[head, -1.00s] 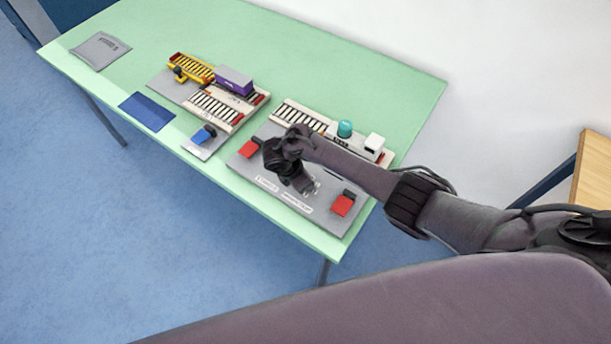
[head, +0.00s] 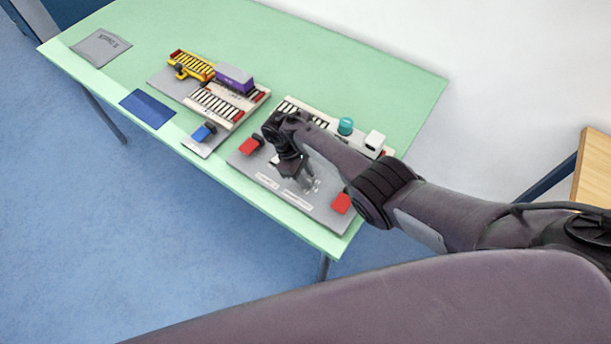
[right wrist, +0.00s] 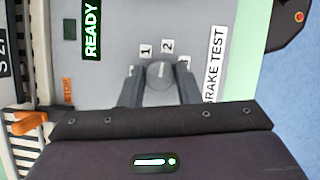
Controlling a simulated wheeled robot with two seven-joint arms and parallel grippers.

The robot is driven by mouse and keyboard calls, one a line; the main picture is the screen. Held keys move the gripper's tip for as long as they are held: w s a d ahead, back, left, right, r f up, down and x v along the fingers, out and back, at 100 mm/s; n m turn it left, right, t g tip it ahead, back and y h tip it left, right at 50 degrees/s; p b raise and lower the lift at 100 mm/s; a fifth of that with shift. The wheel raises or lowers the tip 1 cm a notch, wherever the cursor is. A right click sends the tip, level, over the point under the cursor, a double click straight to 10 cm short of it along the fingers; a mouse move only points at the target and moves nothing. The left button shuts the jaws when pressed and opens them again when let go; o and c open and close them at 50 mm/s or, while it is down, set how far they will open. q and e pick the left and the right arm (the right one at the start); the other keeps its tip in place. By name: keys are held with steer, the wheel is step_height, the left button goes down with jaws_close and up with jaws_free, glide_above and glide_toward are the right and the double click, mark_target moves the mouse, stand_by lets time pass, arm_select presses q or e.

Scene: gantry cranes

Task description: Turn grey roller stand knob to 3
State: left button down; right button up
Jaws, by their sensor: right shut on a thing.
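In the right wrist view a round grey knob (right wrist: 159,74) sits on the grey panel of the roller stand (right wrist: 120,22). Number labels 1 (right wrist: 146,50) and 2 (right wrist: 168,46) stand on its far side; further marks beside the fingers are partly hidden. I cannot tell which number the knob points to. My right gripper (right wrist: 160,82) is shut on the knob, one dark finger on each side. In the head view the right gripper (head: 307,184) reaches down onto the grey stand (head: 325,212), between its two red blocks. My left gripper is not in view.
Red blocks (head: 250,146) (head: 341,203), a teal dome (head: 345,126) and a white block (head: 375,141) stand on the same stand. A READY sign (right wrist: 91,29) and an orange piece (right wrist: 28,122) are near the gripper. A second roller unit with a purple box (head: 234,79) stands left.

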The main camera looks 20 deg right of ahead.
steer(key=m+y, duration=0.1)
steer(key=m, duration=0.1)
steer(key=m+g, duration=0.1)
steer(key=m, duration=0.2)
steer(key=shift+w+m+y, duration=0.1)
steer(key=shift+m+y, duration=0.2)
steer(key=shift+y, duration=0.1)
steer(key=m+y, duration=0.1)
steer(key=m, duration=0.3)
steer(key=shift+d+m+y, duration=0.2)
steer(key=shift+m+y, duration=0.2)
steer(key=shift+m, duration=0.3)
steer(key=o, duration=1)
steer(key=p+v, duration=0.2)
steer(key=v, duration=0.6)
steer(key=shift+w+f+p, duration=0.1)
steer(key=shift+w+p, duration=0.1)
steer(key=shift+p, duration=0.15)
steer(key=shift+s+f+g, duration=0.1)
steer(key=shift+g, duration=0.2)
